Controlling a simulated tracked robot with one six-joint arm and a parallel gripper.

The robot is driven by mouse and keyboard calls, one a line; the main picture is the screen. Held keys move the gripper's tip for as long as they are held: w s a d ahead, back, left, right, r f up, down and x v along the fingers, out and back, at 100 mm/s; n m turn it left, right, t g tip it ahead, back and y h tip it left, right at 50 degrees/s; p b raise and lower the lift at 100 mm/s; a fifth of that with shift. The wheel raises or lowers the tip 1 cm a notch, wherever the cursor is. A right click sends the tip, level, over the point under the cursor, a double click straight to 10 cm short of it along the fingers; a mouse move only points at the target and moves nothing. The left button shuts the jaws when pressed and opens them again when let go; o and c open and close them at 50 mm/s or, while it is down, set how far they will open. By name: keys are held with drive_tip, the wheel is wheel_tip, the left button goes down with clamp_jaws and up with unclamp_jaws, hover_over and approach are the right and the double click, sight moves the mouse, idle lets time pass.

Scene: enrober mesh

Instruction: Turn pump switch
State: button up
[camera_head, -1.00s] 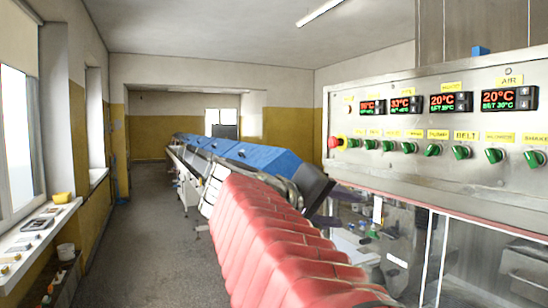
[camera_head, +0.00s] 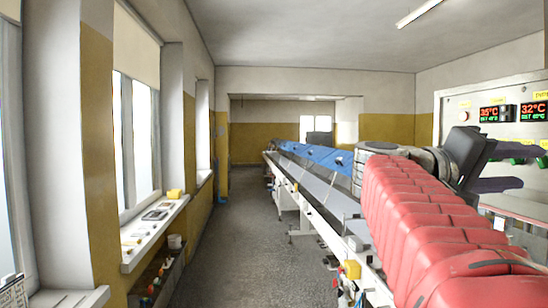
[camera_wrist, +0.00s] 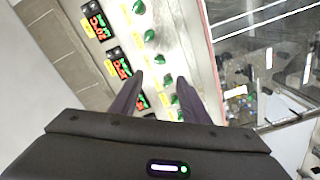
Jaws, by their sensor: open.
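The steel control panel (camera_head: 452,102) stands at the right edge in the head view, partly cut off. A row of green rotary switches (camera_wrist: 149,36) runs down the panel in the wrist view. One green switch (camera_wrist: 167,79) lies between my two dark fingertips as seen there. I cannot read which label marks the pump switch. My gripper (camera_wrist: 160,77) is open, with its fingers apart and nothing held. I cannot tell whether the fingers touch the panel. In the head view my gripper (camera_head: 524,172) is in front of the panel's lower edge, partly covering the switches.
Red-lit temperature displays (camera_wrist: 117,63) sit beside the switch row. A glass-sided machine section (camera_wrist: 265,70) lies beyond the panel's edge. A long conveyor (camera_head: 318,206) with blue covers runs away. The floor aisle (camera_head: 236,245) left of it is clear; a windowsill (camera_head: 150,236) borders it.

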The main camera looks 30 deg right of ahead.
drive_tip(key=x, duration=1.2)
drive_tip(key=shift+s+d, duration=0.2)
drive_tip(key=shift+d, duration=0.05)
drive_tip(key=shift+c, duration=0.7)
drive_tip(key=c, duration=0.9)
